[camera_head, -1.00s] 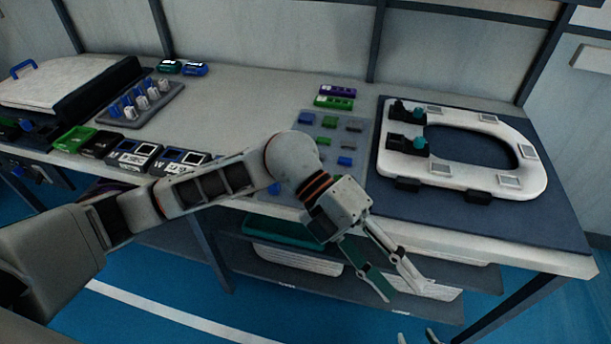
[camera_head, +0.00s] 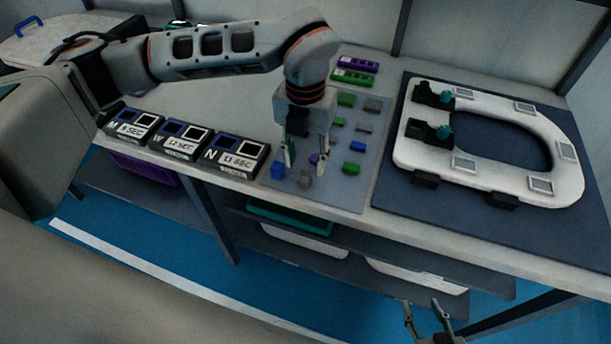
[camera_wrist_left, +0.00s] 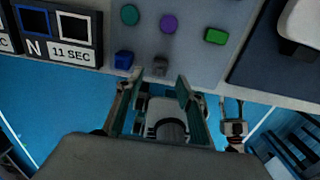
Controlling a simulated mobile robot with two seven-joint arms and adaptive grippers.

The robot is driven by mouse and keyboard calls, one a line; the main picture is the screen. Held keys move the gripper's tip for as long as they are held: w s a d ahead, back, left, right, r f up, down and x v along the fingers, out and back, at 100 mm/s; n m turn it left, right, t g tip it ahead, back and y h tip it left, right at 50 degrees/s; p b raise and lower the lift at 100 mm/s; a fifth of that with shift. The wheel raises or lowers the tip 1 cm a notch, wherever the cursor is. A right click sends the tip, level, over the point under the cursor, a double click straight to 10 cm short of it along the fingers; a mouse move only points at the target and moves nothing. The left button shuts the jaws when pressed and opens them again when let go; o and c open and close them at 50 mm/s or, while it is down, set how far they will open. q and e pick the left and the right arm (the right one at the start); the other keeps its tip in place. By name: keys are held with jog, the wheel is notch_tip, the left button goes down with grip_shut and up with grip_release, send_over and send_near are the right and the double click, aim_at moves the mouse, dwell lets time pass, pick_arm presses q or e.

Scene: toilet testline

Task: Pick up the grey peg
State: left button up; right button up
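A small grey peg (camera_head: 305,178) stands near the front edge of the grey pegboard mat (camera_head: 340,188). It also shows in the left wrist view (camera_wrist_left: 160,66), just beyond and between the fingertips. My left gripper (camera_head: 306,161) points down above the mat's front part, its fingers apart and empty. The peg appears clear of both fingers. Other grey pegs (camera_head: 373,104) lie farther back on the mat. My right gripper (camera_head: 422,306) is low in front of the table, with its fingers apart and nothing between them.
A blue peg (camera_head: 278,171) stands just left of the grey one, with a purple peg (camera_head: 314,159) behind. Labelled timer boxes (camera_head: 236,157) sit left of the mat. A white toilet seat (camera_head: 480,180) lies at right. Green pegs (camera_head: 346,99) are nearby.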

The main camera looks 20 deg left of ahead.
aim_at(304, 172)
pick_arm(q)
notch_tip(304, 172, down, 5)
jog(key=shift+r, duration=0.2)
grip_shut()
jog(key=shift+r, duration=0.15)
